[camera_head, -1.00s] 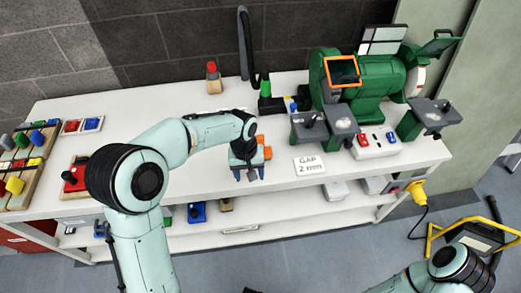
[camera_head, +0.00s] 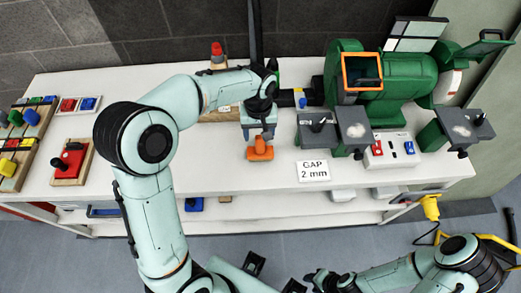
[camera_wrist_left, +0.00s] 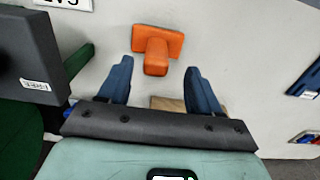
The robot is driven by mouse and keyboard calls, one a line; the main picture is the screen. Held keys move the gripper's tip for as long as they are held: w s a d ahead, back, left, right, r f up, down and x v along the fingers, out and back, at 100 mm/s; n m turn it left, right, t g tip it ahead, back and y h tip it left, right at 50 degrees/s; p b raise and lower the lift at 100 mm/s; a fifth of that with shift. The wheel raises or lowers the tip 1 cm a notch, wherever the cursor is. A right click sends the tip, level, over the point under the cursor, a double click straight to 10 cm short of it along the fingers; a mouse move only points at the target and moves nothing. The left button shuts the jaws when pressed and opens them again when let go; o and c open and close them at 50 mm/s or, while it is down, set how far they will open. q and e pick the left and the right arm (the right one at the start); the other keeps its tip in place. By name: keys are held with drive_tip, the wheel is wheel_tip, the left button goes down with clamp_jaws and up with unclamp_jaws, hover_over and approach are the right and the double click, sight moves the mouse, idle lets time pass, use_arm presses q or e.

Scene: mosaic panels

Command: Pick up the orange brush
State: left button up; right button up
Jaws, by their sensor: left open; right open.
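The orange brush (camera_head: 260,151) lies on the white bench top near its front edge. My left gripper (camera_head: 259,138) is above and just behind it, pointing down. In the left wrist view the brush (camera_wrist_left: 156,45) shows a wide bar and a short block towards me. The two blue fingers of my left gripper (camera_wrist_left: 158,67) are spread, with the brush's near end about between their tips and nothing gripped. Contact cannot be told. My right arm (camera_head: 400,277) shows at the lower right; its gripper fingers cannot be made out.
A green bench grinder (camera_head: 385,85) with grey rests stands right of the brush. A "GAP 2 mm" card (camera_head: 313,171) lies near the front edge. The left middle is clear.

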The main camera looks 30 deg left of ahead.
sight(260, 142)
use_arm(q)
drive_tip(key=shift+w+f, duration=0.15)
drive_tip(key=shift+f, duration=0.6)
drive_tip(key=f, duration=0.5)
drive_tip(key=shift+w, duration=0.2)
use_arm(e)
drive_tip(key=shift+f, duration=0.1)
use_arm(q)
drive_tip(key=shift+c, duration=0.3)
clamp_jaws()
drive_tip(key=shift+r, duration=0.1)
wheel_tip(260, 142, up, 20)
drive_tip(key=p, duration=0.2)
use_arm(e)
drive_tip(key=w+r, duration=0.2)
drive_tip(key=r, duration=0.1)
